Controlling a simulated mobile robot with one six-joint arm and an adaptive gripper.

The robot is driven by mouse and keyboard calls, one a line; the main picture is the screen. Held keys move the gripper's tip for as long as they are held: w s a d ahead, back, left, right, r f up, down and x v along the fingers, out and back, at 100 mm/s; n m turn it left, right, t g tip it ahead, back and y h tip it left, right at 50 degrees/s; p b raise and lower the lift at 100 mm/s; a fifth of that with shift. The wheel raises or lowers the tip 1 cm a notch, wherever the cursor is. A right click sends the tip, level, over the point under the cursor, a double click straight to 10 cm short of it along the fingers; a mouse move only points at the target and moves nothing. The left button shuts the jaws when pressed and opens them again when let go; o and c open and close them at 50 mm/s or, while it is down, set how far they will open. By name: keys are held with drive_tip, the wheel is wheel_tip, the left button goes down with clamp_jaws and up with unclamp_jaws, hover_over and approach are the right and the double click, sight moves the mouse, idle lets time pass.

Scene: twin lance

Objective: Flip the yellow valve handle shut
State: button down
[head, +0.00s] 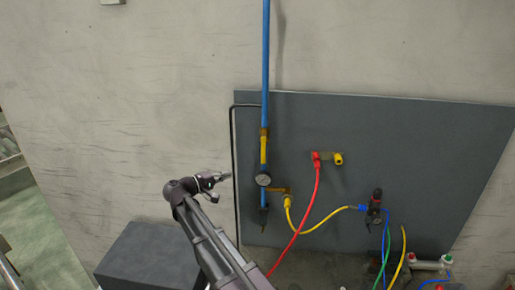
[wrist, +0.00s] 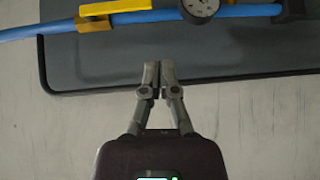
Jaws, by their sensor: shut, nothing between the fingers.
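The yellow valve handle (head: 263,150) lies in line with the vertical blue pipe, between a brass fitting (head: 264,132) and the round gauge (head: 263,179). My gripper (head: 228,175) is left of the pipe and lower than the handle, near the gauge's height. In the wrist view my gripper (wrist: 159,68) has its fingertips together and empty, apart from the handle, over the dark panel's edge.
The blue pipe (head: 265,60) runs down the grey panel (head: 400,130). A thin black tube (head: 233,150) runs along the panel's left edge. Red (head: 312,205) and yellow hoses (head: 325,220) hang at right. The wall left of the panel is clear.

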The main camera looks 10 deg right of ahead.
drive_tip(key=r, duration=0.1)
drive_tip(key=a+r, duration=0.2)
drive_tip(key=shift+w+t+h+p, duration=0.3)
drive_tip(key=shift+w+p, duration=0.05)
drive_tip(key=shift+d, duration=0.15)
approach(264, 149)
drive_tip(key=w+d+f, duration=0.4)
drive_tip(key=d, duration=0.1)
drive_tip(key=shift+w+d+r, duration=0.15)
drive_tip(key=shift+w+r, duration=0.05)
idle(0.4)
